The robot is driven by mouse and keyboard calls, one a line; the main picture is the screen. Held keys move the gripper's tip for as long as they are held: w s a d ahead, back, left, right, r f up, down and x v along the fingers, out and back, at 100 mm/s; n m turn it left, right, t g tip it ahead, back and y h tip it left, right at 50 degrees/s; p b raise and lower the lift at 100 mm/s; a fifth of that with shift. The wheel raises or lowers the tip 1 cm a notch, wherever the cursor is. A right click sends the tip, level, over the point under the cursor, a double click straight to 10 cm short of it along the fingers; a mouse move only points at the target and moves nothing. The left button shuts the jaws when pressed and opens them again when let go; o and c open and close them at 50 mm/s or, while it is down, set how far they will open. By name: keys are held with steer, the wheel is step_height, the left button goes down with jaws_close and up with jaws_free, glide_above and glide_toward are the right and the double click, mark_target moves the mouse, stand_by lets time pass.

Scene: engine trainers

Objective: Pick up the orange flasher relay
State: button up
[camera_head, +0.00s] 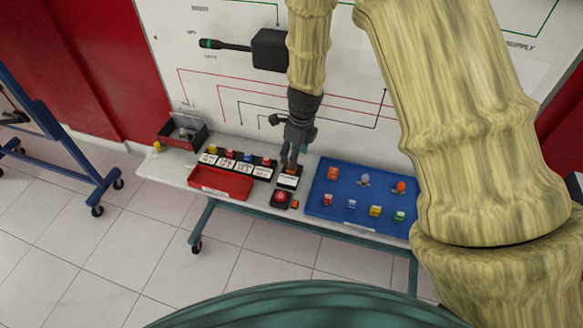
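My gripper (290,161) points down over a small black holder with a white label (288,181) near the middle of the bench. A small orange block, possibly the flasher relay (292,170), shows at the fingertips, at the top of this holder. The fingers partly hide it, and I cannot tell whether they touch or grip it. Another small orange block (295,204) lies beside a black box with a red button (281,198). An orange-red block (333,172) and a rounded orange-red piece (401,187) are on the blue tray (350,187).
Several labelled black holders with coloured pieces (238,163) stand left of my gripper, behind an empty-looking red tray (220,184). A dark bin (183,133) is at the bench's far left. A white panel (215,85) rises behind the bench (165,168).

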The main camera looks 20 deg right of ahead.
steer(key=shift+s, duration=0.15)
steer(key=shift+f, duration=0.3)
steer(key=shift+w+a+f+p, duration=0.2)
steer(key=shift+f+p, duration=0.15)
steer(key=shift+f, duration=0.8)
steer(key=shift+w+a+f+p, duration=0.15)
steer(key=shift+f+p, duration=0.15)
steer(key=shift+f, duration=0.85)
steer(key=shift+d, duration=0.1)
steer(key=c, duration=1)
